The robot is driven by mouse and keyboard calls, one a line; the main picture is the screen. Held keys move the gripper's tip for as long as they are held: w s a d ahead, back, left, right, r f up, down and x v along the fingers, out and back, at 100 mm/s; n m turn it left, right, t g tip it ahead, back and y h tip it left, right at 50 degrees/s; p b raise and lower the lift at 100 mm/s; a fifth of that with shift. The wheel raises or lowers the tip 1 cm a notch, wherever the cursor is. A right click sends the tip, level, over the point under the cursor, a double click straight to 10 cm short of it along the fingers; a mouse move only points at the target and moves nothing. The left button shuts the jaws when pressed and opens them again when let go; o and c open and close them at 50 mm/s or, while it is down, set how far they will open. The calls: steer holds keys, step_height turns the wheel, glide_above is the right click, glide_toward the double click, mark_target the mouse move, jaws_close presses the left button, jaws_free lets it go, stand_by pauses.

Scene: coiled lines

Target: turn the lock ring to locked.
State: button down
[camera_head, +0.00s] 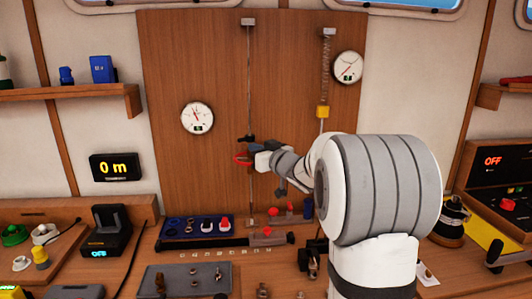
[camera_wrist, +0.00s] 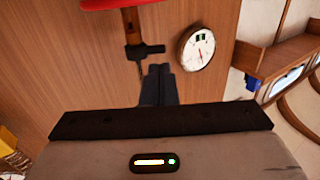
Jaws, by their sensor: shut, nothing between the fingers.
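A red ring-like part (camera_head: 241,160), which may be the lock ring, sits on a thin vertical line in front of the wooden panel. A black cross-shaped fitting (camera_head: 247,138) is just above it. In the wrist view a red part (camera_wrist: 112,4) is cut off by the top edge, with the black fitting (camera_wrist: 145,50) below it. My gripper (camera_wrist: 159,72) has its dark fingers together and empty, their tips close to the fitting in the picture; I cannot tell whether they touch. In the head view my gripper (camera_head: 258,150) is small beside the line. No lock marking is readable.
A round gauge (camera_head: 197,118) hangs left of the line and another (camera_head: 348,67) at upper right. A spring line with a yellow block (camera_head: 323,111) hangs to the right. The bench below holds a blue tray (camera_head: 178,229), a grey mat (camera_head: 166,276) and several small parts.

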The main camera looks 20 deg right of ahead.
mark_target(242, 141)
steer(key=x, duration=0.5)
steer(key=shift+w+a+p, duration=0.1)
steer(key=shift+w+p, duration=0.2)
steer(key=shift+p, duration=0.1)
